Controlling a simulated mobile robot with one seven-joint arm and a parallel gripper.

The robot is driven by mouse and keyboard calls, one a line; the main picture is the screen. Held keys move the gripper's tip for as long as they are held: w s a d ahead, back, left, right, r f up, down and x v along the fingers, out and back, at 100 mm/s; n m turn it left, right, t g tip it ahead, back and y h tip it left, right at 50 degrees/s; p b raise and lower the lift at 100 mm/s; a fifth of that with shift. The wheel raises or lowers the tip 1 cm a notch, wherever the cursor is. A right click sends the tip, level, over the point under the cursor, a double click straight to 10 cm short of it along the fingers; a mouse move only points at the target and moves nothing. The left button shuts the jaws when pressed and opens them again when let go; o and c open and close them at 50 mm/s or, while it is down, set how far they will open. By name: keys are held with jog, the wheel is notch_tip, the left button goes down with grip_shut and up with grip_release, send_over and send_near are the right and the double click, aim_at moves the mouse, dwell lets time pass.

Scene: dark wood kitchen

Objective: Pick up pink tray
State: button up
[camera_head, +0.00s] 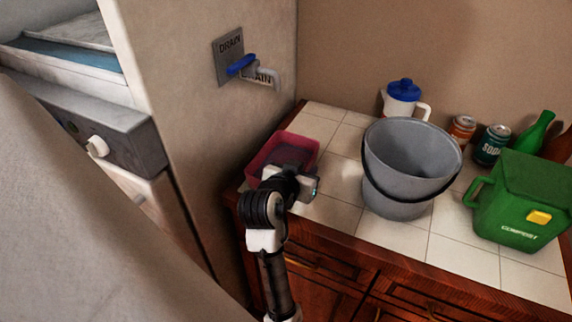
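The pink tray (268,152) sits on the white tiled counter at its left end, near the corner by the tall cabinet side. It looks like a shallow open box with a darker inside. My gripper (300,178) is over the near right part of the tray and hides some of its front edge. The fingers are hidden behind the gripper body, so I cannot tell whether they are open or shut, or whether they touch the tray.
A grey bucket (392,188) with a dark handle stands right of the tray. A drain tap (262,75) juts out above the tray.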

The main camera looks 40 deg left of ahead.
jog(key=shift+s+r, duration=0.1)
jog(key=shift+s, duration=0.05)
jog(key=shift+c, duration=1)
grip_shut()
jog(key=shift+r, duration=0.2)
notch_tip(320, 180, up, 10)
jog(key=shift+f+b, duration=0.25)
jog(key=shift+b, duration=0.05)
